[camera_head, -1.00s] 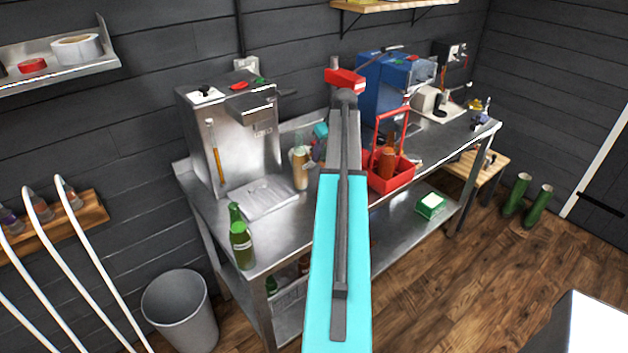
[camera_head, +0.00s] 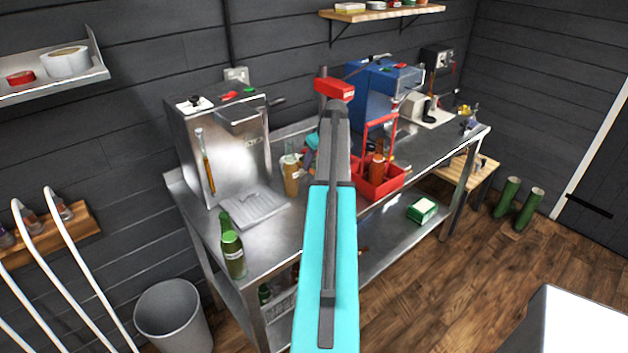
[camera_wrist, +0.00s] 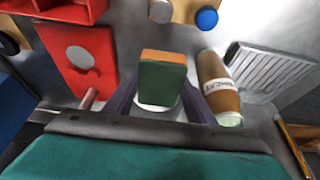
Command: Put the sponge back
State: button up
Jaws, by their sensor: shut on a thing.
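The sponge (camera_wrist: 162,80), dark green with an orange-brown layer, sits between the two fingers of my gripper (camera_wrist: 160,102) in the wrist view. The gripper is shut on it. A pale rounded thing shows just beneath the sponge; I cannot tell what it is or whether they touch. In the head view my arm hides the sponge and most of the gripper, which is over the steel bench (camera_head: 284,226), between the brown bottle and the red carrier. No sponge holder can be made out.
A brown labelled bottle (camera_wrist: 218,85) stands close beside the gripper; it also shows in the head view (camera_head: 291,176). The red carrier (camera_head: 388,186) is on the other side. A green bottle (camera_head: 233,254) stands at the bench's front corner, near a drip tray (camera_head: 255,207).

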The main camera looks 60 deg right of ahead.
jog(key=shift+f+p, duration=0.65)
jog(key=shift+f, duration=1.35)
jog(key=shift+f, duration=0.15)
jog(key=shift+f+p, duration=0.75)
jog(key=shift+f, duration=1)
jog(key=shift+f, duration=0.2)
jog(key=o, duration=1)
jog(key=shift+r, duration=0.1)
jog(key=shift+r, duration=0.2)
jog(key=b+v, duration=0.4)
jog(key=v, duration=0.8)
jog(key=shift+w, duration=0.1)
